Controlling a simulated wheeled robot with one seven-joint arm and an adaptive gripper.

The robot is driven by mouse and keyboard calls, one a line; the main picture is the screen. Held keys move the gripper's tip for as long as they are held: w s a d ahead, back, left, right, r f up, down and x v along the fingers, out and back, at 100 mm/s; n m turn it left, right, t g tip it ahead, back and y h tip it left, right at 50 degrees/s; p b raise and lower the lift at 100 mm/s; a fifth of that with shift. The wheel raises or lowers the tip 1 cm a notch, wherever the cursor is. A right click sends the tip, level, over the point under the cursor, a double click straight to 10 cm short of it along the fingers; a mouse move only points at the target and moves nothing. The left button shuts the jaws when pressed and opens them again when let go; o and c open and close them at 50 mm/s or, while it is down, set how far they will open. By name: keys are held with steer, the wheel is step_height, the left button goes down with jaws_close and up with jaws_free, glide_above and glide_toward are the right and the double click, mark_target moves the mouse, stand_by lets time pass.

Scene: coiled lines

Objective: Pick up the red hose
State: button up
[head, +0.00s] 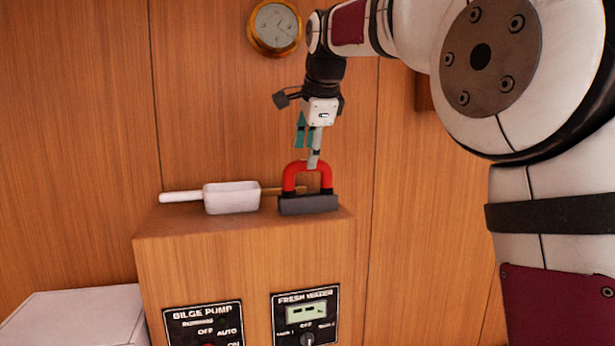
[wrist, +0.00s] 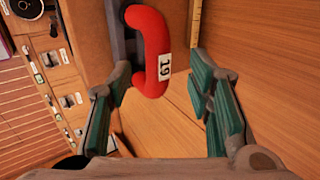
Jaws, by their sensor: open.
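The red hose (head: 308,167) shows as a short upright red arch at the right end of the wooden cabinet top, behind or on a dark grey block (head: 308,205). In the wrist view the hose (wrist: 149,50) is a thick red curve with a white number label, joined to a dark grey part. My gripper (head: 308,148) is just above the arch in the head view. In the wrist view my gripper (wrist: 160,82) is open, with one green-padded finger on each side of the hose and visible gaps. I cannot tell the exact height between them.
A thin yellowish ruler-like strip (wrist: 195,22) lies behind the hose. The cabinet front (head: 250,260) carries switch panels. A wood wall with a round brass gauge (head: 274,26) stands close behind.

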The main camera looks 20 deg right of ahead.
steer(key=shift+p+x, duration=0.65)
steer(key=shift+x, duration=2.05)
steer(key=shift+s+d+f, duration=0.1)
steer(key=shift+s+d, duration=0.05)
steer(key=shift+c, duration=0.2)
jaws_close()
